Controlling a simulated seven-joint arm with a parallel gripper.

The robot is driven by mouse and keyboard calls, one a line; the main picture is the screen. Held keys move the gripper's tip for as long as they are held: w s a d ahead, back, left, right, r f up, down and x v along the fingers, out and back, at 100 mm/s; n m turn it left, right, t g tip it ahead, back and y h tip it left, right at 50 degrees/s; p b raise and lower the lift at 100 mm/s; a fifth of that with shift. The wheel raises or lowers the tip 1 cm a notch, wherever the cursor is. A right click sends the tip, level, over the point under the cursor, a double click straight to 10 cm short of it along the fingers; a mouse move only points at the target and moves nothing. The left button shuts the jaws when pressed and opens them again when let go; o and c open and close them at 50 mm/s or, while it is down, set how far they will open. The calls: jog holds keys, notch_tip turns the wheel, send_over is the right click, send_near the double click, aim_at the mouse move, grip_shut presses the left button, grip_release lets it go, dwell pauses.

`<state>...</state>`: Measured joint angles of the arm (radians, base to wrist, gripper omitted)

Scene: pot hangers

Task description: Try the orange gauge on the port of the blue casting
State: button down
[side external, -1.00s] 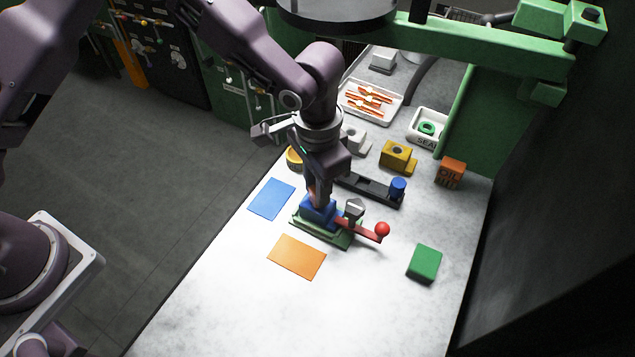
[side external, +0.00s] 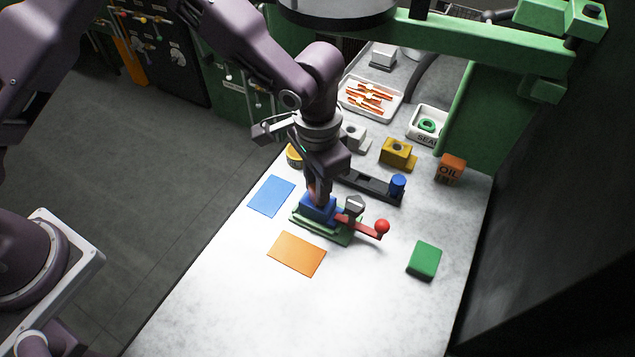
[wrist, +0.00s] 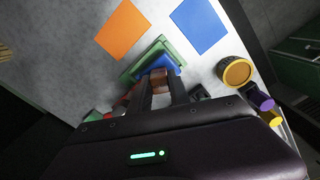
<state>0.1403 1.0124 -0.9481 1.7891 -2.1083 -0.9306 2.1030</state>
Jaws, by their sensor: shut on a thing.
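The blue casting (side external: 317,211) sits in a green fixture (side external: 328,236) with a grey clamp (side external: 354,204) and a red lever ending in a red ball (side external: 382,227). My gripper (side external: 319,194) points down directly over the casting. In the wrist view, its fingers are shut on the orange gauge (wrist: 160,79), a brownish-orange piece right at the blue casting (wrist: 158,62). The fingers and gauge hide the port, so I cannot tell whether the gauge is in it or only above it.
A dark rack (side external: 370,187) with a blue plug (side external: 398,186) lies behind the fixture. A blue mat (side external: 271,196) and an orange mat (side external: 297,255) lie flat nearby. A green block (side external: 424,260) stands at right. White (side external: 355,137) and yellow castings (side external: 398,154) stand behind. The front table is clear.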

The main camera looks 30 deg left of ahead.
jog(key=shift+r, duration=0.1)
dwell(0.3)
jog(key=shift+r, duration=3.45)
jog(key=shift+f, duration=0.1)
